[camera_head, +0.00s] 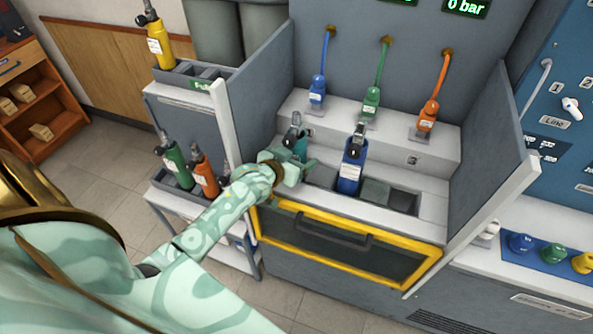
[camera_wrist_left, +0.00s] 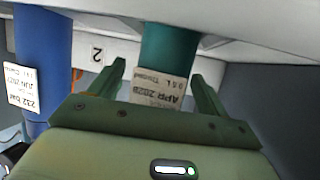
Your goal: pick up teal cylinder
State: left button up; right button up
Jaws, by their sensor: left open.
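The teal cylinder (camera_head: 301,146) stands in the bench's tray of slots, partly hidden behind my left gripper (camera_head: 303,164) in the head view. In the left wrist view the teal cylinder (camera_wrist_left: 170,48) has a white label dated APR 2028. My left gripper (camera_wrist_left: 158,72) is open, with one finger on each side of the teal cylinder near its label. A gap shows on the left side; I cannot tell whether the right finger touches. My right gripper is out of view.
A blue cylinder (camera_head: 351,172) stands close by to the right; it also shows in the left wrist view (camera_wrist_left: 42,45). A yellow-framed drawer (camera_head: 300,236) is below; grey side walls flank the bench.

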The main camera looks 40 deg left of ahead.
aim_at(296, 113)
pick_arm(q)
jog(key=c, duration=1.3)
jog(key=shift+w+r, duration=0.1)
jog(key=shift+r, duration=0.4)
notch_tip(296, 113, up, 16)
jog(key=p, duration=0.7)
jog(key=shift+r, duration=0.15)
jog(key=shift+r+p, duration=0.35)
jog(key=shift+r, duration=0.15)
